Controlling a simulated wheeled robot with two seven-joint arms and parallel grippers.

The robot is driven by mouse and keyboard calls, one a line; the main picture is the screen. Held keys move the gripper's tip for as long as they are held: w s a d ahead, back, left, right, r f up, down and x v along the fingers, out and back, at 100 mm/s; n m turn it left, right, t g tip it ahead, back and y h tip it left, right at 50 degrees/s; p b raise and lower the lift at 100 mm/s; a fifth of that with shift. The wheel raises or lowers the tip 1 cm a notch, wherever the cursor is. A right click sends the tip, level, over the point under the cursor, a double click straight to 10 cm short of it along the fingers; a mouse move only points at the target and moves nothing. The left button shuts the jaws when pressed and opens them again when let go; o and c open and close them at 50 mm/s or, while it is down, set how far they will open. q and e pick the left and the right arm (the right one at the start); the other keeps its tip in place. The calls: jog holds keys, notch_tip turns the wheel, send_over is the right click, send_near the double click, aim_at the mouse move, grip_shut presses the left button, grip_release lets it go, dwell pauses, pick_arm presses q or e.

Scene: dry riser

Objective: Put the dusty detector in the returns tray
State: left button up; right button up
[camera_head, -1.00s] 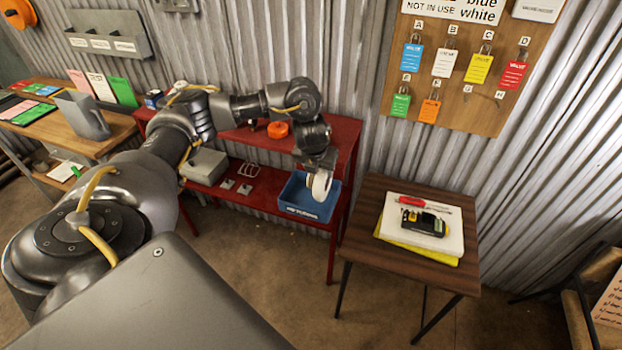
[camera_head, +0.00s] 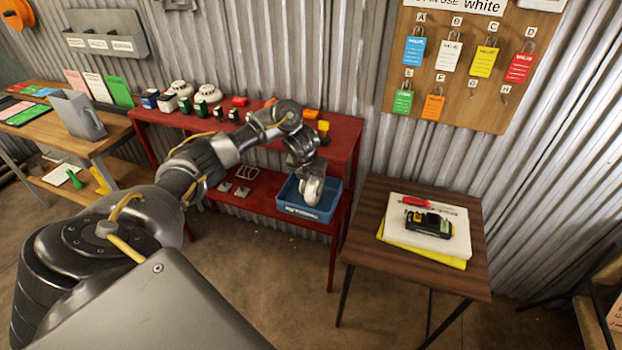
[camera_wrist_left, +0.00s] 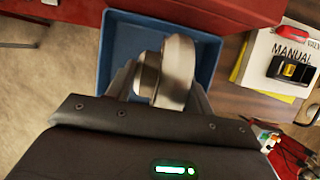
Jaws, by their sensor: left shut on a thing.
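The detector, a round off-white disc (camera_head: 312,189), is held on edge by my left gripper (camera_head: 308,178), which is shut on it. It hangs at the blue returns tray (camera_head: 305,211), within the tray's outline in the head view. The tray stands at the right end of the red bench's lower shelf. In the left wrist view the detector (camera_wrist_left: 172,70) is between my fingers (camera_wrist_left: 158,92), with the tray's blue walls (camera_wrist_left: 206,50) around it. I cannot tell whether it touches the tray floor. My right gripper is not in view.
The red bench's upper shelf (camera_head: 342,140) is above and behind the tray, with two more white detectors (camera_head: 208,93) and small boxes at its left. Tags hang on a board behind.

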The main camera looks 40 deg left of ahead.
pick_arm(q)
jog(key=shift+f, duration=0.1)
jog(key=o, duration=1.1)
jog(key=shift+r, duration=0.5)
jog(key=p+v, duration=0.6)
jog(key=v, duration=0.5)
jog(key=shift+s+d+r, duration=0.1)
jog(key=shift+s, duration=0.15)
